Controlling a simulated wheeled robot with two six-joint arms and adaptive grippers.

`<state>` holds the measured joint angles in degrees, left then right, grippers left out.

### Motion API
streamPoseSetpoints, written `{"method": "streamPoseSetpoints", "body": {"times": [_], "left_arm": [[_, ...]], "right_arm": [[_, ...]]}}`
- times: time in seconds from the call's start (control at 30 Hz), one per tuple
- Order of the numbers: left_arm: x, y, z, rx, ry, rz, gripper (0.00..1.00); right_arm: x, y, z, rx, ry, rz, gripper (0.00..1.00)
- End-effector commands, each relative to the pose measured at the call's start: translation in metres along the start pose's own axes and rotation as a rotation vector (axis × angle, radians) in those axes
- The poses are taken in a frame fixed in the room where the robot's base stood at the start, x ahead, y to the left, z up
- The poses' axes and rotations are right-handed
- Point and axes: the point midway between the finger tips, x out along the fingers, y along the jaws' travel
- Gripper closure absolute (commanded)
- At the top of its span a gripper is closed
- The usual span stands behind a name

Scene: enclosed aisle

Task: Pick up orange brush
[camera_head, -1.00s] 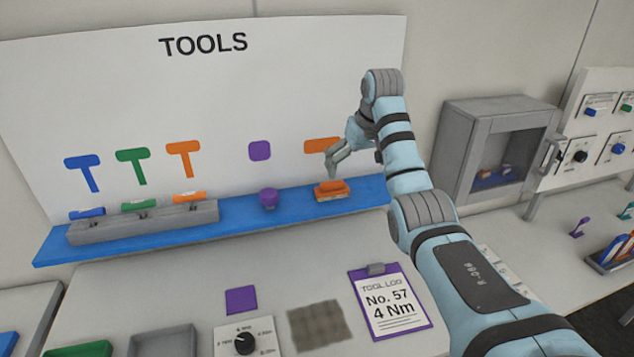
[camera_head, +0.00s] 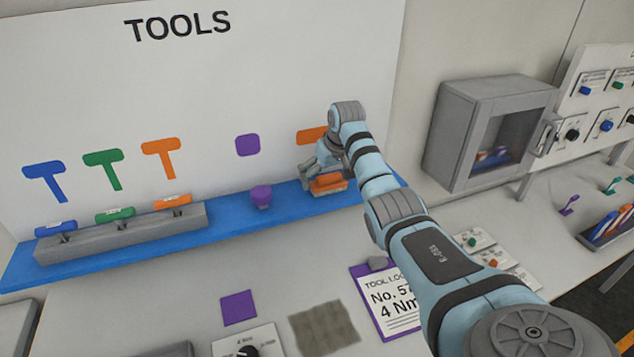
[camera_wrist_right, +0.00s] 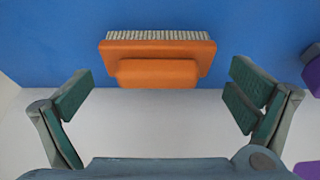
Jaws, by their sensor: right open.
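The orange brush (camera_head: 328,184) lies on the blue shelf (camera_head: 232,219), under an orange outline on the tool board. In the right wrist view the brush (camera_wrist_right: 157,58) shows its orange back and handle, with pale bristles along its far edge. My right gripper (camera_head: 311,172) is close to the brush in the head view. In the wrist view the right gripper (camera_wrist_right: 160,95) is open and empty, its fingers wide to either side and short of the brush, with no contact visible. My left gripper is not in view.
A purple knob-like tool (camera_head: 261,196) stands left of the brush on the shelf. A grey rack (camera_head: 125,234) with blue, green and orange-handled tools is farther left. The white board (camera_head: 80,90) stands behind. A grey cabinet (camera_head: 455,135) is to the right.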

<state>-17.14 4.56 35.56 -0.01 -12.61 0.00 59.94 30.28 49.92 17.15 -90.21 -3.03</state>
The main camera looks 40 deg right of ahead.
Motion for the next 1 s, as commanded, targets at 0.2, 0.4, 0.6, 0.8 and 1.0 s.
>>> {"method": "streamPoseSetpoints", "body": {"times": [0.2,0.4,0.6,0.8,1.0], "left_arm": [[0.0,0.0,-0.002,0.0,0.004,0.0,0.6],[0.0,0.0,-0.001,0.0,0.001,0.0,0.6],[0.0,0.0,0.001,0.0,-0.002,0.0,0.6],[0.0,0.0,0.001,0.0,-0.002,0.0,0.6],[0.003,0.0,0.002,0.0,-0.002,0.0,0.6]], "right_arm": [[0.005,0.003,0.002,0.003,0.002,0.002,0.0],[0.005,0.002,0.001,0.002,0.002,0.001,0.27],[0.004,0.003,0.002,0.003,0.002,0.002,0.46],[0.003,0.003,0.001,0.004,0.001,0.002,0.46],[-0.019,0.004,-0.008,0.005,0.005,0.002,0.46]]}}
